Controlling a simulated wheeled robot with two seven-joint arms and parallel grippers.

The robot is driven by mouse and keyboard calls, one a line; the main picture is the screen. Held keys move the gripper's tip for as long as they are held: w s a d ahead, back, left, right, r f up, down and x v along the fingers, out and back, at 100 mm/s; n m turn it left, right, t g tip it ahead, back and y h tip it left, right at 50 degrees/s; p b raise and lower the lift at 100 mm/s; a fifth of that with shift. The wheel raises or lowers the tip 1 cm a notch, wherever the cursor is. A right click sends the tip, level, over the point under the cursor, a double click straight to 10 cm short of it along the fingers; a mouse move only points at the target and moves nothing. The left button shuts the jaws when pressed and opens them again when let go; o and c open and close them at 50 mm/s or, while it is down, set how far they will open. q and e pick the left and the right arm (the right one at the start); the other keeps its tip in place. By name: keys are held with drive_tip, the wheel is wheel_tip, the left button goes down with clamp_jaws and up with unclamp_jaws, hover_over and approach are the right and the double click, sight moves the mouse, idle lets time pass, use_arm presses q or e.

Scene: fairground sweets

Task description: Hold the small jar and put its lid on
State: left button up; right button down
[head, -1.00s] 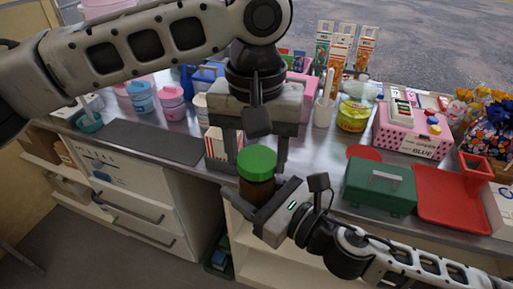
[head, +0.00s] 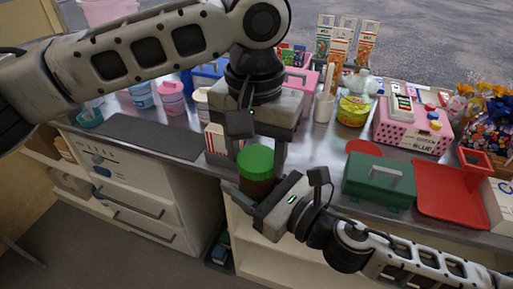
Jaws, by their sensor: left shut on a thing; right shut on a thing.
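The small jar (head: 256,187) is dark brown and stands upright at the front edge of the counter. Its green lid (head: 256,158) is on top of it, with no gap showing from here. My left gripper (head: 254,167) points down from above, its fingers on either side of the lid, shut on it. My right gripper (head: 259,196) reaches in from the lower right and is shut on the jar's body. Its fingers partly hide the lower jar.
A green metal box (head: 375,187) and a red tray (head: 450,203) lie to the right. A pink spotted box (head: 412,133) and a yellow-green jar (head: 353,110) stand behind. A dark mat (head: 150,139) lies on the left. A striped carton (head: 214,138) is close behind my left gripper.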

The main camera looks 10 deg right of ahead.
use_arm(q)
drive_tip(key=m, duration=0.5)
drive_tip(key=shift+w, duration=0.1)
drive_tip(key=m, duration=0.5)
drive_tip(key=shift+w+a, duration=0.1)
drive_tip(key=m, duration=0.7)
drive_tip(key=shift+w, duration=0.2)
drive_tip(key=m, duration=0.7)
drive_tip(key=shift+w+m, duration=0.1)
drive_tip(key=shift+m, duration=0.3)
drive_tip(key=m, duration=0.5)
drive_tip(key=shift+d, duration=0.3)
drive_tip(key=m, duration=0.3)
drive_tip(key=shift+m, duration=0.4)
drive_tip(key=o, duration=0.9)
drive_tip(key=shift+o, duration=0.2)
